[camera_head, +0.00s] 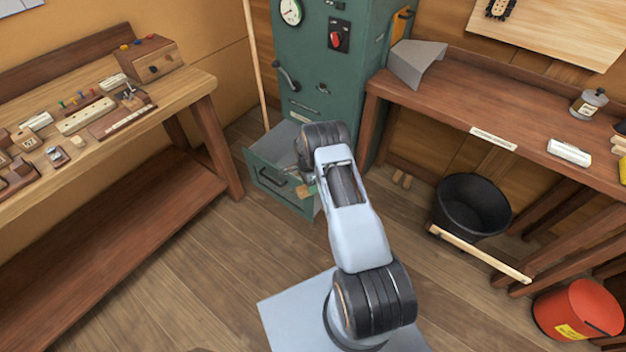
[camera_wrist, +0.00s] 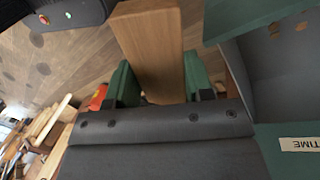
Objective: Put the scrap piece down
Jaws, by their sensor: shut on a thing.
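The scrap piece is a plain brown wooden block (camera_wrist: 150,40), seen large in the wrist view. My gripper (camera_wrist: 160,82) is shut on it, with a green finger on each side. In the head view my arm reaches toward the pulled-out bottom drawer (camera_head: 268,178) of the green cabinet (camera_head: 335,95). There my gripper (camera_head: 309,188) is mostly hidden by my arm, and only a small brown and green bit shows beside the drawer. I cannot tell whether the block is over the drawer.
A workbench (camera_head: 185,95) with small tools stands on the left. Another bench (camera_head: 450,100) stands on the right. A black bucket (camera_head: 470,208), a wooden handle (camera_head: 480,253) and a red bucket (camera_head: 578,312) are on the right. The floor (camera_head: 190,265) at left centre is clear.

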